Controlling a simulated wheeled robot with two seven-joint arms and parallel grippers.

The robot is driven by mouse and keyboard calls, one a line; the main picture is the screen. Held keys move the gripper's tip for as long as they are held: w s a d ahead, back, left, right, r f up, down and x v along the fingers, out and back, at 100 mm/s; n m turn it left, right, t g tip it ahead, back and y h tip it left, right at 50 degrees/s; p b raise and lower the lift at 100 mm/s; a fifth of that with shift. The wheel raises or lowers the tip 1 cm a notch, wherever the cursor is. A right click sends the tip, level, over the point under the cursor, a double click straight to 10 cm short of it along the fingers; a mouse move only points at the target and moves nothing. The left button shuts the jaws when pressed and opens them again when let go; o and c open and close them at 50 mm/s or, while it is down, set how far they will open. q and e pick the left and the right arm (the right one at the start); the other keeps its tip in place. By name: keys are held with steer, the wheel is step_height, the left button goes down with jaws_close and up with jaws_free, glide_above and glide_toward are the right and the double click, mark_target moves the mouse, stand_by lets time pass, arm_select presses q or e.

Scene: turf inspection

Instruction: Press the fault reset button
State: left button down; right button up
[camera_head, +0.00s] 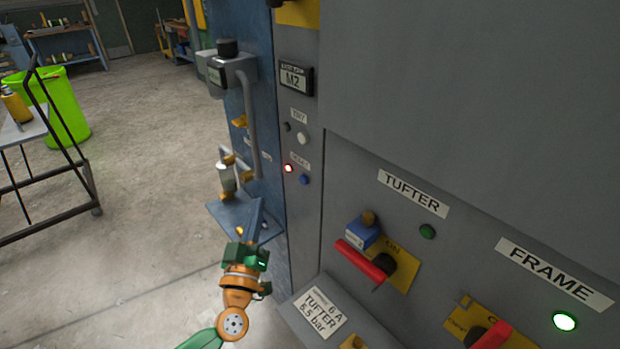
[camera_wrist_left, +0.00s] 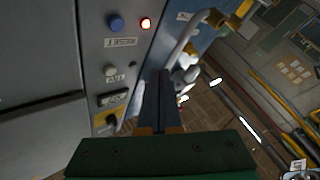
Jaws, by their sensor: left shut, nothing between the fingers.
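A blue button (camera_head: 305,179) sits on the narrow grey panel strip, beside a lit red lamp (camera_head: 289,168) and under a small label (camera_head: 300,160) too blurred to read surely. The blue button (camera_wrist_left: 115,23) and red lamp (camera_wrist_left: 145,23) also show at the top of the left wrist view. I take the blue one as the reset button. My left gripper (camera_head: 259,204) is shut and empty, its fingers pointing up, left of and below the button and apart from it. Its fingers show in the left wrist view (camera_wrist_left: 161,73). My right gripper is not in view.
Above are a white button (camera_head: 302,138) and an M2 plate (camera_head: 296,77). A pipe and valve fittings (camera_head: 227,178) stand close by the gripper. Red-handled switches (camera_head: 360,262) are on the right panel. A trolley (camera_head: 62,180) and green bin (camera_head: 68,105) stand left; floor between is clear.

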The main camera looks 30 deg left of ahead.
mark_target(304, 180)
arm_select(q)
steer(key=w+d+b, duration=0.2)
steer(key=w+d, duration=0.1)
steer(key=w, duration=0.5)
steer(key=shift+d, duration=0.25)
stand_by(1.9)
steer(key=shift+w+d, duration=0.15)
steer(key=shift+w, duration=0.25)
steer(key=shift+w+d, duration=0.15)
steer(key=shift+w, duration=0.25)
stand_by(0.5)
stand_by(0.3)
steer(key=shift+s+a+p, duration=0.35)
steer(key=shift+s+p, duration=0.3)
steer(key=shift+s, duration=0.15)
